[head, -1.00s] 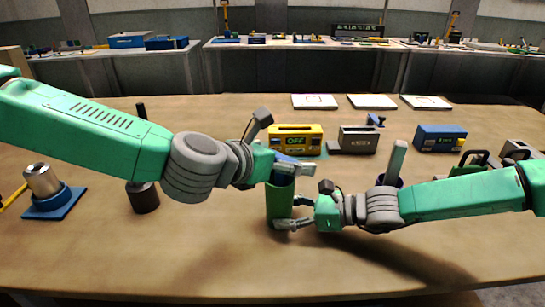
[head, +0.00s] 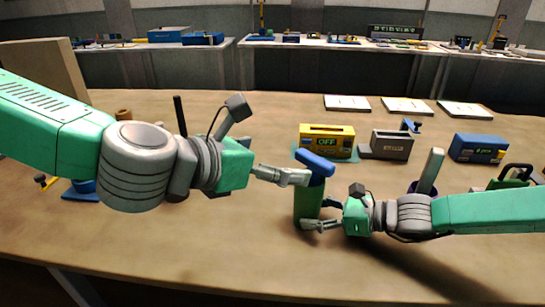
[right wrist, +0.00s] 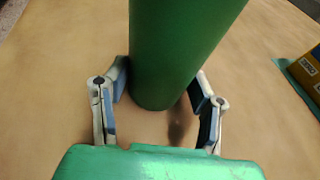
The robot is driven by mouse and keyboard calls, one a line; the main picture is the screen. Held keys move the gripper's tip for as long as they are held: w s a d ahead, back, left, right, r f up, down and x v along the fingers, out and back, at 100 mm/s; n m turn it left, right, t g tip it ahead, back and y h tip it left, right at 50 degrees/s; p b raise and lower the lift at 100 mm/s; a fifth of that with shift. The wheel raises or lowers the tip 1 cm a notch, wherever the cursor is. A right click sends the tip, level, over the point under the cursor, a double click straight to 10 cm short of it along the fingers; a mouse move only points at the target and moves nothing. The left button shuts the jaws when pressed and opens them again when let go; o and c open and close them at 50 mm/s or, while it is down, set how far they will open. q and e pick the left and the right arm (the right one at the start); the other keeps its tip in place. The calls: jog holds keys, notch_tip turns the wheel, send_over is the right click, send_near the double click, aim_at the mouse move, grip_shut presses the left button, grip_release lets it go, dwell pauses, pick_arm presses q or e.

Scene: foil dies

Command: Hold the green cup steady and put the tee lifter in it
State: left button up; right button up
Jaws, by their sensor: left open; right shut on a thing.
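The green cup (head: 307,204) stands upright on the table in the head view; the right wrist view shows its side (right wrist: 180,50) close up. My right gripper (head: 318,213) is shut on the lower part of the cup, one finger on each side. The blue tee lifter (head: 316,163) stands at the cup's mouth with its crossbar above the rim, slightly tilted; its lower end is hidden, seemingly inside the cup. My left gripper (head: 303,177) is open, its fingertips beside the lifter's stem below the crossbar. I cannot tell whether they touch it.
Behind the cup stand a yellow box marked OFF (head: 326,141) and a grey holder (head: 390,146). A purple cup with a pale bar (head: 430,172) stands behind my right arm. A blue box (head: 479,148) is at the right. The front of the table is clear.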

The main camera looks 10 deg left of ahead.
jog(key=o, duration=0.9)
